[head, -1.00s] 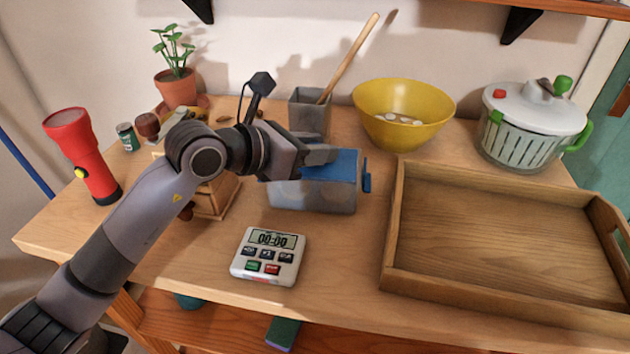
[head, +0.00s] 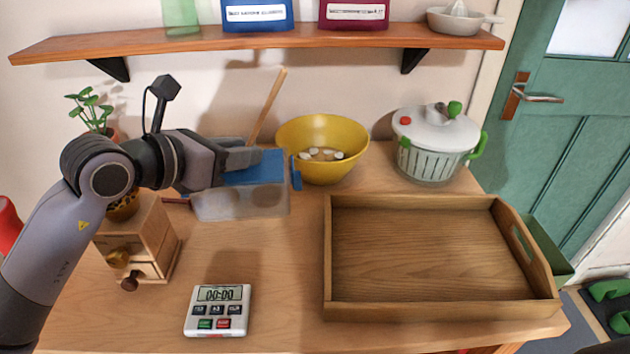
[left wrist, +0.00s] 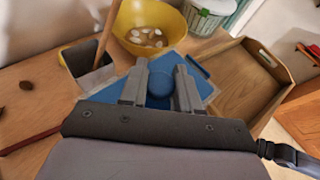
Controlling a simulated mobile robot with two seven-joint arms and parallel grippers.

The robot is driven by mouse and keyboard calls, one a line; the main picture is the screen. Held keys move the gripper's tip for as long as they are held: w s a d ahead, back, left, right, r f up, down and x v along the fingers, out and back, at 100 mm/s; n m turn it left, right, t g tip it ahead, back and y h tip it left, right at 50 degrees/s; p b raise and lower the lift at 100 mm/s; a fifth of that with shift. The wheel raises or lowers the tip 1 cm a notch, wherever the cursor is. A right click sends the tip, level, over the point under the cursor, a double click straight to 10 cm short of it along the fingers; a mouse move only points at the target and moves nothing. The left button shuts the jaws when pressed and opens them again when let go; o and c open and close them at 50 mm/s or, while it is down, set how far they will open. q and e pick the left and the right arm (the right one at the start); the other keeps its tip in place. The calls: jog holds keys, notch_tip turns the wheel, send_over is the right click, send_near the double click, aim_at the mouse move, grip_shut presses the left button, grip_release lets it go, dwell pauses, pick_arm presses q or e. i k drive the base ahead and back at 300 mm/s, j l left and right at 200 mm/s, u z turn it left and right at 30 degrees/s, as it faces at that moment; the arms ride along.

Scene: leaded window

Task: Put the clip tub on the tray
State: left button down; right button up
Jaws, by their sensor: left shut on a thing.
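The clip tub (head: 238,204) is a clear, cloudy box with a blue lid and a blue clip at its right end. My left gripper (head: 250,160) is shut on it from above. In the left wrist view the fingers (left wrist: 160,88) stand on either side of a round blue knob on the lid (left wrist: 205,88). The tub hangs roughly level above the table, with a shadow below it. The wooden tray (head: 430,250) lies to the right of the tub, empty. My right gripper is not in view.
A yellow bowl (head: 322,135) stands behind and right of the tub, and a salad spinner (head: 432,155) behind the tray. A small drawer box (head: 150,235) is at left, a white timer (head: 219,312) in front. A shelf (head: 280,39) runs above.

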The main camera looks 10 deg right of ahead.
aim_at(471, 274)
jog(key=k+l+u, duration=0.1)
jog(key=k+l, duration=0.35)
jog(key=l, duration=0.15)
jog(key=k+l, duration=0.1)
jog(key=l, duration=0.45)
jog(key=i+l+u, duration=0.1)
jog(key=l, duration=0.8)
